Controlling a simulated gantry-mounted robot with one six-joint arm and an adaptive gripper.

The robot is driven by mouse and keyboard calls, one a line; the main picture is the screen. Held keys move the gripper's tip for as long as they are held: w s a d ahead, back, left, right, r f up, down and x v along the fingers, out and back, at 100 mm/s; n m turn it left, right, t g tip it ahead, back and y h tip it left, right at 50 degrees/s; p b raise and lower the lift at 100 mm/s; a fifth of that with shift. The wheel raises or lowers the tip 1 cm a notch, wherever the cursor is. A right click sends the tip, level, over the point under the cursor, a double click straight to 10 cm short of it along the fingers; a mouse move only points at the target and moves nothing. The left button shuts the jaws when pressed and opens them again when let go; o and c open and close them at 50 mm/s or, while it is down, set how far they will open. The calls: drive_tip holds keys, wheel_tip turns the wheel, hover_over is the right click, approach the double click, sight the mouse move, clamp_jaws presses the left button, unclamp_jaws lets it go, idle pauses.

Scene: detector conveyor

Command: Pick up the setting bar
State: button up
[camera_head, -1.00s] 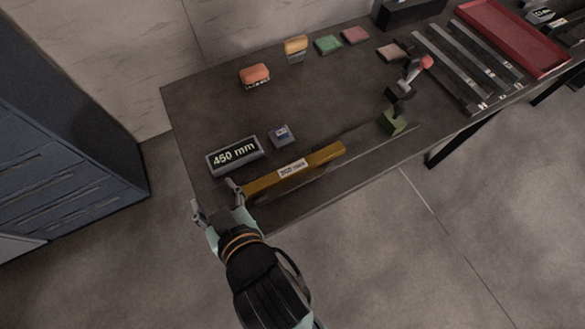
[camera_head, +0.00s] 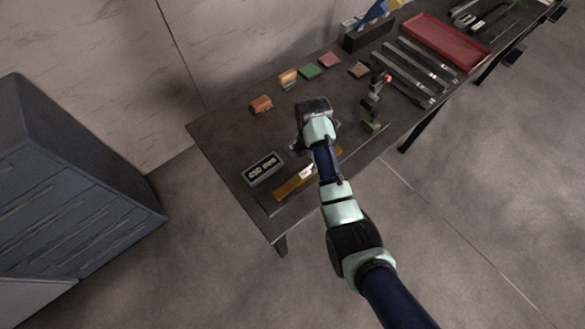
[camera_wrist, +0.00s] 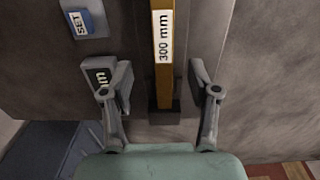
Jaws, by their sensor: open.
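The setting bar (camera_head: 291,187) is a long yellow bar with a white label, lying along the table's front edge. My arm covers its right part in the head view. In the wrist view the bar (camera_wrist: 164,70) shows a "300 mm" label, and its near end sits at a dark end piece. My gripper (camera_wrist: 160,92) is open, one finger on each side of the bar in the picture, with gaps on both sides. Its height above the bar cannot be told. In the head view my gripper is mostly hidden behind the wrist.
A "450 mm" display (camera_head: 263,169) stands left of the bar; my left finger partly covers it in the wrist view. A "SET" block (camera_wrist: 84,20) is nearby. Coloured blocks (camera_head: 261,104), a red-tipped tool (camera_head: 376,86), grey bars and a red tray (camera_head: 447,42) lie farther along the table.

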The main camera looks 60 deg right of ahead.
sight(309, 171)
drive_tip(key=f, duration=0.2)
drive_tip(key=f+b, duration=0.1)
drive_tip(key=f, duration=0.2)
drive_tip(key=f+b, duration=0.1)
drive_tip(key=f, duration=0.2)
drive_tip(key=shift+s+d, duration=0.2)
drive_tip(key=shift+s, duration=0.15)
clamp_jaws()
